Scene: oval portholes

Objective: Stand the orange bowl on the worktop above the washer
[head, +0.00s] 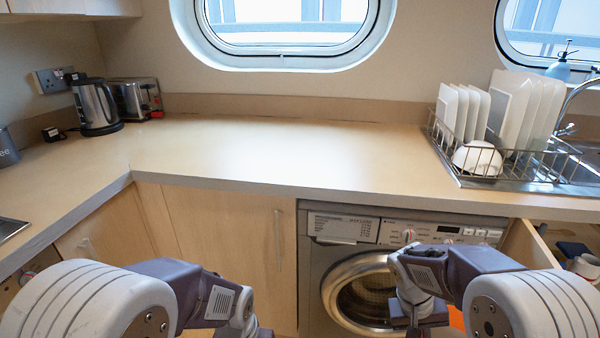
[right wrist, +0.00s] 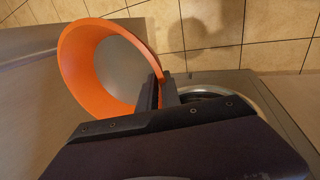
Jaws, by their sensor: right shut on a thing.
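The orange bowl (right wrist: 72,62) is in the right wrist view, tilted on its side with its grey inside showing. My right gripper (right wrist: 158,90) is shut on its rim. In the head view only a small orange patch of the bowl (head: 457,318) shows beside my right arm, below worktop height and in front of the washer. The washer (head: 335,258) stands under the worktop (head: 290,150), its round door partly hidden by my right arm. My left arm is low at the left in the head view; its fingers are out of the picture.
The worktop above the washer is bare left of the dish rack (head: 470,178), which holds white plates and a white bowl (head: 478,158). A kettle (head: 95,106) and toaster (head: 135,98) stand far left. A cupboard door (head: 528,246) stands open right of the washer.

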